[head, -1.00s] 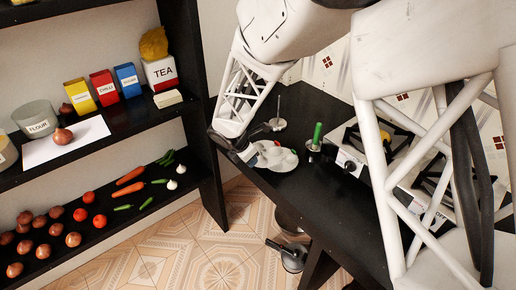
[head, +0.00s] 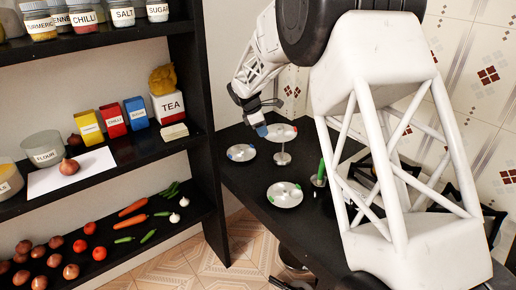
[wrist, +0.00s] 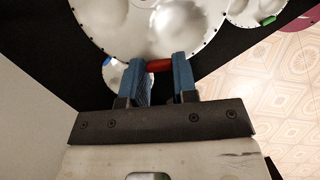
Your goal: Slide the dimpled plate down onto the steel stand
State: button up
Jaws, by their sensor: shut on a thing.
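My gripper (wrist: 160,80) is shut on the red tab (wrist: 159,66) at the edge of a dimpled plate (wrist: 150,25). In the head view the held plate (head: 284,131) looks about level, raised above the table over the steel stand (head: 283,146). The stand's post shows below the plate and its round base rests on the table. I cannot tell whether the post passes through the plate. Two other dimpled plates lie on the table: one with a blue tab (head: 240,152) to the left, one with a green tab (head: 284,195) nearer the front.
A post with a green top (head: 320,172) stands right of the front plate. My arm hides much of the stove behind it. A dark shelf unit (head: 205,100) with food stands left of the table.

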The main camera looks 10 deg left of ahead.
jog(key=w+d+r+m+g, duration=0.1)
jog(key=w+r+m, duration=0.1)
jog(key=w+r, duration=0.2)
jog(key=w, duration=0.3)
jog(key=shift+w+d+r, duration=0.3)
jog(key=shift+w, duration=0.1)
jog(key=shift+f, duration=0.2)
jog(key=shift+f, duration=9)
jog(key=shift+f, duration=0.35)
jog(key=o, duration=1)
jog(key=shift+v, duration=3.9)
